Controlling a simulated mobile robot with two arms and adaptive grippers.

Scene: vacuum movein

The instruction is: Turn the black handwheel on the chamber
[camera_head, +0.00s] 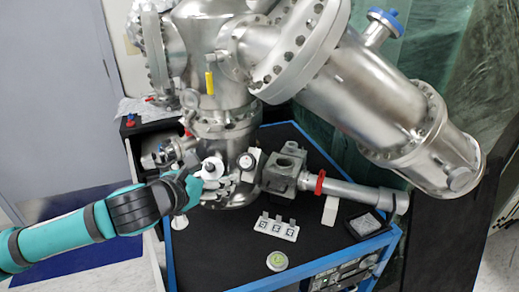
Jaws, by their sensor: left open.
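The chamber (222,110) is a shiny steel vessel with bolted flanges, standing on a black-topped bench. My left gripper (196,182) is at the chamber's lower left front, left of that knob and close to a pale round fitting (212,168). The gripper is open. Its fingertips are small and partly lost against the metal fittings, so I cannot tell whether they touch anything. My right gripper is not in view.
A large steel cylinder (370,100) slopes down to the right. A grey block (284,172) with a red-ringed tube (345,188) lies right of the knob. A white marked plate (277,228) and a round green-marked disc (277,261) lie on the blue-edged bench (220,250).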

